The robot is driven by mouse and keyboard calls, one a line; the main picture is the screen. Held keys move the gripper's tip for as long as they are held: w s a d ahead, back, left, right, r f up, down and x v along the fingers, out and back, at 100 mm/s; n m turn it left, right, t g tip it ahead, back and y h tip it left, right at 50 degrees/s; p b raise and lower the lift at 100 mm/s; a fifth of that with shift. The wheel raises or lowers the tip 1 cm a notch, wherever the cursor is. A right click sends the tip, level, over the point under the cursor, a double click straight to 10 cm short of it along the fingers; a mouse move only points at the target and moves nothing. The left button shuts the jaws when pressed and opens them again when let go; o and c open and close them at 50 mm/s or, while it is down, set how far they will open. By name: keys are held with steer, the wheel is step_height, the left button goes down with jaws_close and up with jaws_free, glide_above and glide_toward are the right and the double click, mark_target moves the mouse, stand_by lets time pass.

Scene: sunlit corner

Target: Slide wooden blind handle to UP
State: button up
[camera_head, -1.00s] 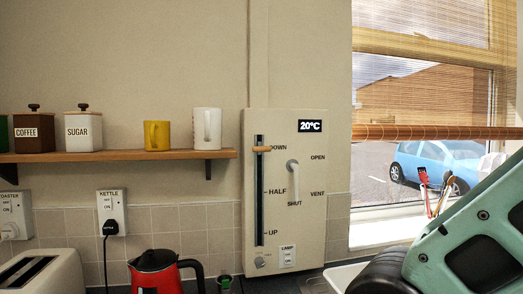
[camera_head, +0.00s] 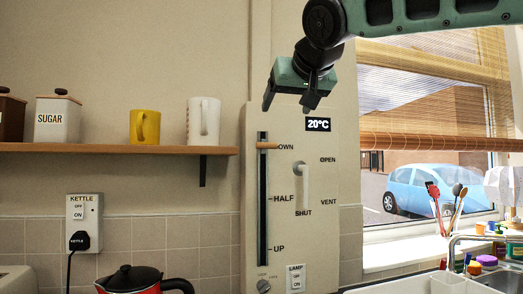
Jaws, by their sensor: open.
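The wooden blind handle (camera_head: 267,146) is a short light-brown bar at the top of a dark vertical slot (camera_head: 263,215) in the pale wall panel (camera_head: 325,240). It sits level with the label DOWN, whose first letter it covers. HALF is lower and UP is near the slot's bottom. My gripper (camera_head: 290,105) hangs from the upper right in front of the panel's top, fingers pointing down, open and empty. In the picture it is above and slightly right of the handle, apart from it. The wooden blind (camera_head: 425,143) hangs partway down the window.
A white lever (camera_head: 303,185) stands right of the slot, between OPEN, VENT and SHUT. A LAMP switch (camera_head: 296,278) and a small knob (camera_head: 263,286) are below. A shelf (camera_head: 110,148) with mugs is left; a red kettle (camera_head: 140,281) stands below it.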

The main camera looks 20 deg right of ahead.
steer(key=p+x, duration=0.5)
steer(key=x, duration=1.2)
steer(key=shift+f, duration=0.1)
steer(key=c, duration=1.4)
step_height(320, 180, down, 31)
steer(key=b, duration=3.1)
steer(key=o, duration=1.4)
